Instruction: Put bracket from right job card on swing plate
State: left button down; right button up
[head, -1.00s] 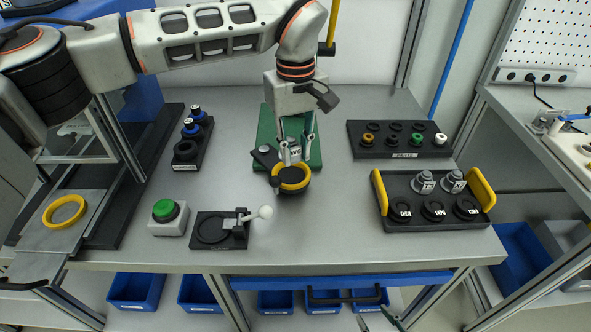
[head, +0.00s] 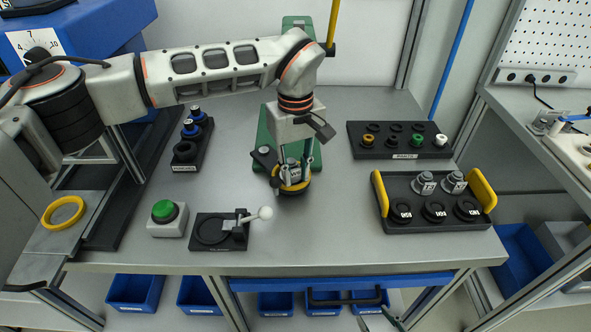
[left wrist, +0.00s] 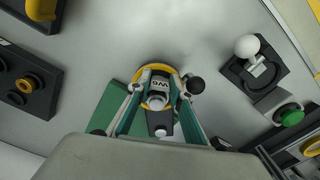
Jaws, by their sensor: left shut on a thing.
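My left gripper (head: 293,165) is shut on a grey bracket (left wrist: 158,87) with a white label, directly over the swing plate (head: 292,189). The plate is a black disc with a yellow ring, on a dark arm at the front of a green base (head: 263,138). The bracket looks at or just above the plate; the fingers hide whether it touches. In the left wrist view the yellow ring (left wrist: 151,71) shows around the bracket. Two fingertips of my right gripper (head: 374,317) show apart at the bottom edge, with nothing visible between them.
A black tray with yellow handles (head: 383,193) holds labelled discs and two grey parts at right. Behind it is a rack (head: 360,153) of coloured parts. A green button (head: 164,211) and a white-knobbed clamp fixture (head: 213,230) stand front left. A white numbered card (head: 28,43) is at upper left.

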aim_at(295, 170)
pick_arm(q)
jog(key=shift+s+f, duration=0.2)
jog(key=shift+f, duration=0.45)
jog(key=c, duration=2.1)
grip_release()
jog(key=shift+f, duration=0.15)
jog(key=shift+s, duration=0.1)
notch_tip(295, 170, up, 14)
jog(key=shift+w+p, duration=0.25)
jog(key=shift+p, duration=0.15)
jog(key=shift+f, duration=0.1)
